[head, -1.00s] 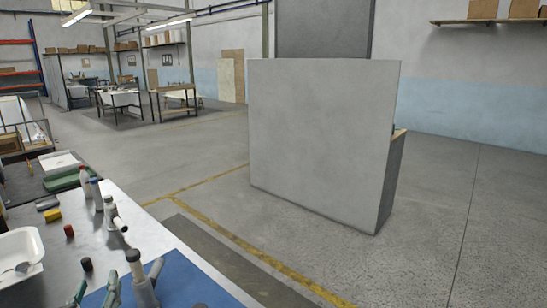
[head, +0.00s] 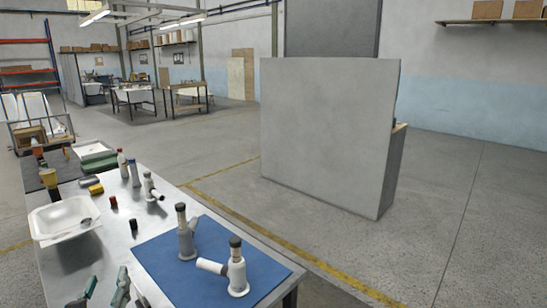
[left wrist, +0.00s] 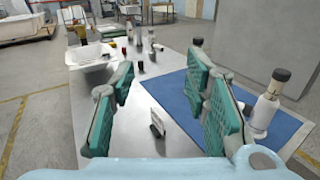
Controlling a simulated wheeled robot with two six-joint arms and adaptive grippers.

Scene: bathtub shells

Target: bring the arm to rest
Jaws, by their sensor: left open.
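My left gripper (head: 103,290) is at the bottom left of the head view, over the bench's near part. Its two teal-padded fingers stand wide apart. In the left wrist view, my left gripper (left wrist: 165,95) has nothing held between the fingers. The metal bench (head: 95,245) carries a blue mat (head: 160,265) to the right of the gripper. My right gripper is not in view.
Two white fittings with dark caps, one (head: 186,235) and another (head: 237,270), stand on the mat. A white basin (head: 62,218), bottles (head: 134,172) and small coloured pieces sit farther back. A grey panel (head: 330,130) stands beyond; open floor lies between.

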